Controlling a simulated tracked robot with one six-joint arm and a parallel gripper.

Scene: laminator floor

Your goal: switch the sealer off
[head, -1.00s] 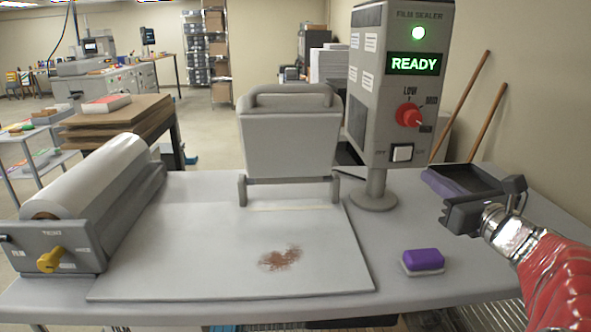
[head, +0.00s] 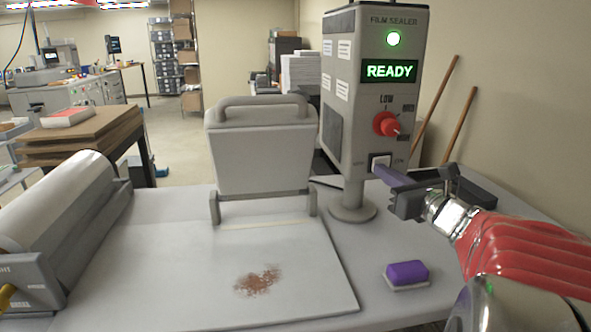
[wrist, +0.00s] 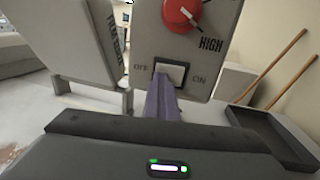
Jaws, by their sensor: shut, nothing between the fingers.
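The film sealer (head: 350,100) stands upright on its post at the back of the table. Below the red knob (head: 385,124) is a white rocker switch (head: 380,160); in the wrist view the switch (wrist: 171,73) sits between the labels OFF on the left and ON on the right. My gripper (head: 384,172) is shut and empty, its purple fingers pointing at the switch. The fingertips (wrist: 163,84) cover the switch's lower edge; I cannot tell whether they touch it.
The sealing plate (head: 190,285) with a brown stain (head: 258,280) lies left, its grey lid (head: 262,150) raised. A film roll (head: 60,205) is at far left. A purple sponge block (head: 407,273) lies below my arm. A dark tray (head: 470,185) sits behind my gripper.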

